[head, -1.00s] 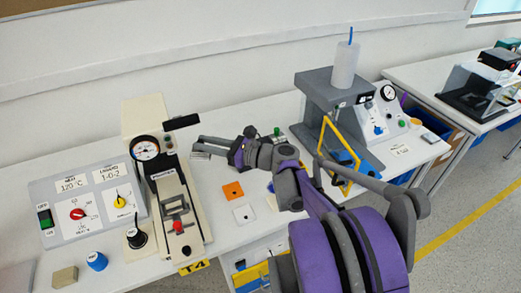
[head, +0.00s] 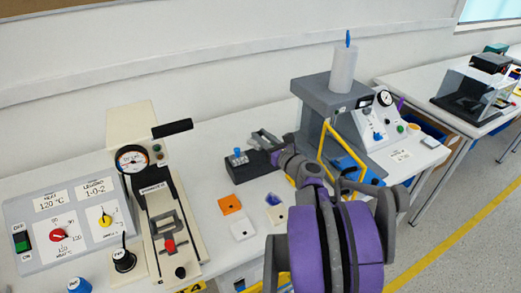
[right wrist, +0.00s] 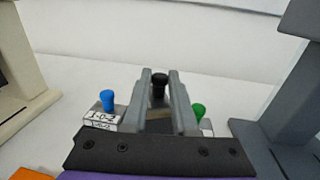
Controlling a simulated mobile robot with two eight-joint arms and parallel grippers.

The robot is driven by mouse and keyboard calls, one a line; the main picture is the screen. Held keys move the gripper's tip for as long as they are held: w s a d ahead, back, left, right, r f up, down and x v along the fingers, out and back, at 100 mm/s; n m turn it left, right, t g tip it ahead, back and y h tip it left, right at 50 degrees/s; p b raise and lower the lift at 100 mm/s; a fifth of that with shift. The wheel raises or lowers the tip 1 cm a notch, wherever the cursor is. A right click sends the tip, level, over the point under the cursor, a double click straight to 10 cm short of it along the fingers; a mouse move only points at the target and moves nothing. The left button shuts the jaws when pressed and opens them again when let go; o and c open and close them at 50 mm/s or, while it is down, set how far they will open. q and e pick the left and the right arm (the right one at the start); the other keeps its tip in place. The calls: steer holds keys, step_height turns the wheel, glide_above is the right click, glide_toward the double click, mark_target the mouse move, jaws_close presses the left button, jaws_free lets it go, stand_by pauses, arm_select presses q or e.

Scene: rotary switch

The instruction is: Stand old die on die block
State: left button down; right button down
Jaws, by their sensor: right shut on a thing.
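My right gripper (head: 264,138) is over the dark die block (head: 243,174) and also shows in the right wrist view (right wrist: 163,95). Its fingers are shut on a die with a black knob (right wrist: 159,82); I take this for the old die. The held die's lower part is hidden, so I cannot tell whether it touches the block. A blue-knobbed die (head: 238,157) stands at the block's left end; its label reads 1-0-2 in the right wrist view (right wrist: 106,105). A green knob (right wrist: 198,110) shows right of the fingers. My left gripper is not in view.
The cream press (head: 150,200) with gauge and black lever stands left of the block. A control panel (head: 70,225) stands farther left. A grey press (head: 315,100) stands close right. Small orange (head: 230,204) and blue (head: 274,199) pieces lie in front.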

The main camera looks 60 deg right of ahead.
steer(key=shift+f+b, duration=0.5)
steer(key=shift+f, duration=1.5)
steer(key=c, duration=0.7)
jaws_free()
steer(key=shift+f, duration=0.1)
steer(key=shift+r, duration=0.25)
steer(key=v, duration=1.2)
steer(key=shift+p, duration=0.4)
steer(key=shift+f, duration=0.1)
